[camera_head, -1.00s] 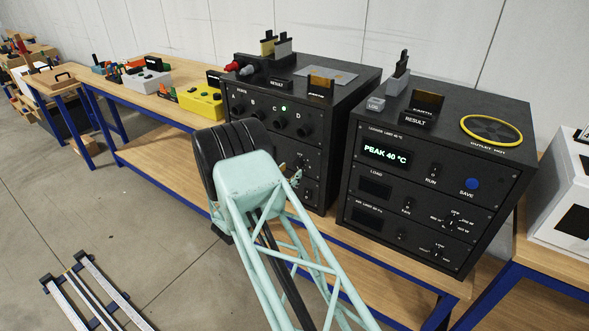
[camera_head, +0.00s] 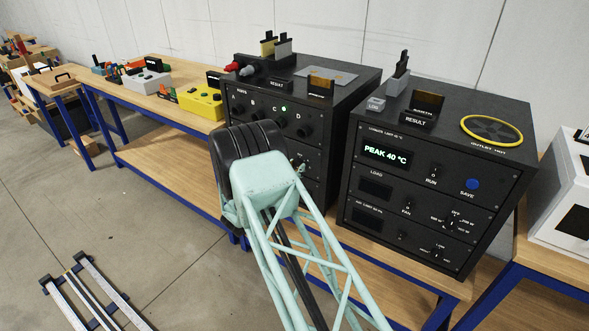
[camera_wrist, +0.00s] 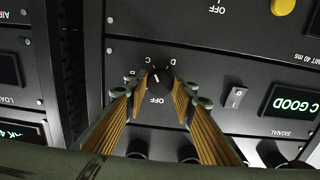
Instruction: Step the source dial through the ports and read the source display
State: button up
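The source dial (camera_wrist: 160,83) is a dark round knob with a white pointer line, seen upside down in the wrist view, with letters and OFF around it. My gripper (camera_wrist: 158,88) has its two ribbed brown-yellow fingers on either side of the dial, with little gap. I cannot tell whether they press on it. The source display (camera_wrist: 290,103) is lit green and reads C GOOD, beside the word SIGNAL. In the head view my own arm hides the gripper and dial at the front of the left black unit (camera_head: 345,120).
In the head view the right black unit (camera_head: 480,155) shows PEAK 40 °C. A yellow box (camera_head: 201,101) stands left.

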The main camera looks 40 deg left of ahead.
jog(key=shift+c, duration=1.4)
jog(key=shift+f+m+b, duration=0.1)
jog(key=shift+m+b, duration=0.5)
jog(key=shift+b, duration=0.1)
jog(key=m+b, duration=0.3)
jog(key=b, duration=0.1)
jog(key=shift+m, duration=0.4)
jog(key=m+b, duration=0.4)
jog(key=m, duration=0.1)
jog(key=shift+b, duration=0.3)
jog(key=shift+a, duration=0.1)
jog(key=o, duration=0.8)
jog(key=shift+o, duration=0.2)
jog(key=shift+s, duration=0.15)
